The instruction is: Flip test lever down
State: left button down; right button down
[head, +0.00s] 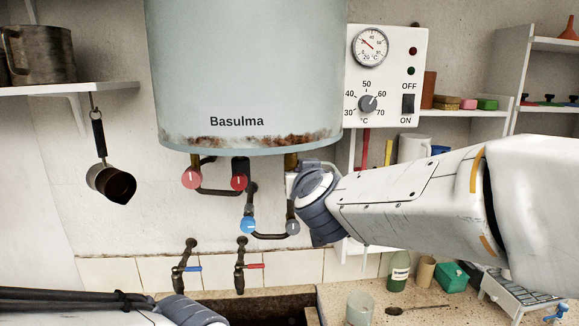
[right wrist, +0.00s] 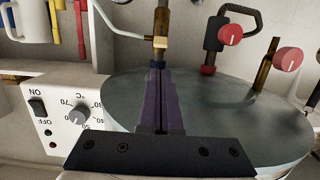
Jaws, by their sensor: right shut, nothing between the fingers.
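A pale blue-grey boiler tank (head: 245,75) marked "Basulma" hangs on the wall. Below it, a brass fitting shows beside my right wrist, mostly covered by it. In the right wrist view, which is turned over, the brass fitting (right wrist: 160,42) has a small dark blue piece (right wrist: 157,65), perhaps the test lever; I cannot tell its position. My right gripper (right wrist: 161,75) is shut and empty, its fingertips at or very near this blue piece. Contact is unclear. My left gripper is out of view; only part of my left arm shows at the lower left.
Red knobs (head: 191,178) and blue-grey knobs (head: 248,225) sit on pipes below the tank. A control panel (head: 385,75) is at its right, with a dial and switch. A ladle (head: 112,183) hangs at left. Several items stand on the ledge at lower right.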

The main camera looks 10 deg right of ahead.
jog(key=w+f, duration=0.1)
jog(key=w, duration=0.8)
jog(key=shift+w+f, duration=0.35)
